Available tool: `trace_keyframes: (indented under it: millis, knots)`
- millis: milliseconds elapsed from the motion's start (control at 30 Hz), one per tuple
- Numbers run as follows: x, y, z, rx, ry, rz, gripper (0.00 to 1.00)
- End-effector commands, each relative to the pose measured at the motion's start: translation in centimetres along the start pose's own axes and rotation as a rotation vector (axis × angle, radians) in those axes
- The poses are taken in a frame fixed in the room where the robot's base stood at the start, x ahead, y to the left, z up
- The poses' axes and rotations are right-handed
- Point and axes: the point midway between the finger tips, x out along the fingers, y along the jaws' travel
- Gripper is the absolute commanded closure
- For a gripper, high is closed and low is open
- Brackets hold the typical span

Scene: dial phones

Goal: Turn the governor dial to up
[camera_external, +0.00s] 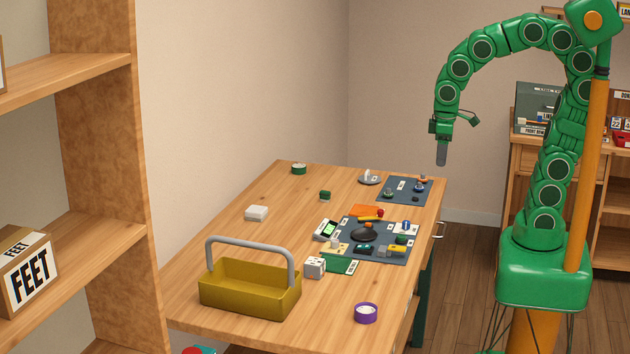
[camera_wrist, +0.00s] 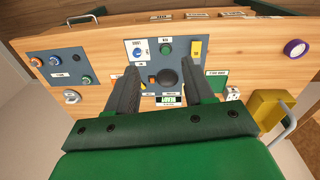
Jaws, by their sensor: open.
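No label reading governor is legible, so I cannot tell which dial is it. A larger dark panel (camera_external: 345,250) bears a black dome (camera_external: 364,233) and small controls, including a green knob (camera_wrist: 165,49). My gripper (camera_external: 441,157) is open and empty, high above the table's far right side. Its fingers (camera_wrist: 160,74) frame the larger panel from above, touching nothing.
A yellow basket (camera_external: 248,290) with a grey handle stands at the table's near left. A white cube (camera_external: 315,267), a purple ring (camera_external: 365,313), a white block (camera_external: 256,213) and green items lie around. The left part of the wooden table (camera_external: 215,250) has free room.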

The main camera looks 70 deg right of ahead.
Motion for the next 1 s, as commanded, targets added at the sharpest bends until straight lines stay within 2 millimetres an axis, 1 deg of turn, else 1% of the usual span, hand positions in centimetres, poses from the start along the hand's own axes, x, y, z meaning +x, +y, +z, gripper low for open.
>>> trace_keyframes:
  millis: [33, 100, 167, 467, 733, 1000]
  knots:
    - [0.2, -0.1, -1.4, 0.008, 0.005, 0.003, 0.47]
    - [0.4, -0.2, -3.2, 0.028, 0.013, 0.004, 0.47]
    - [0.6, -0.3, -4.5, 0.050, 0.018, 0.004, 0.47]
    - [3.0, -0.9, -10.7, 0.202, 0.011, -0.001, 0.47]
    - [5.9, -1.8, -15.8, 0.346, 0.002, -0.009, 0.47]
    - [9.7, -2.9, -20.5, 0.482, -0.015, -0.017, 0.47]
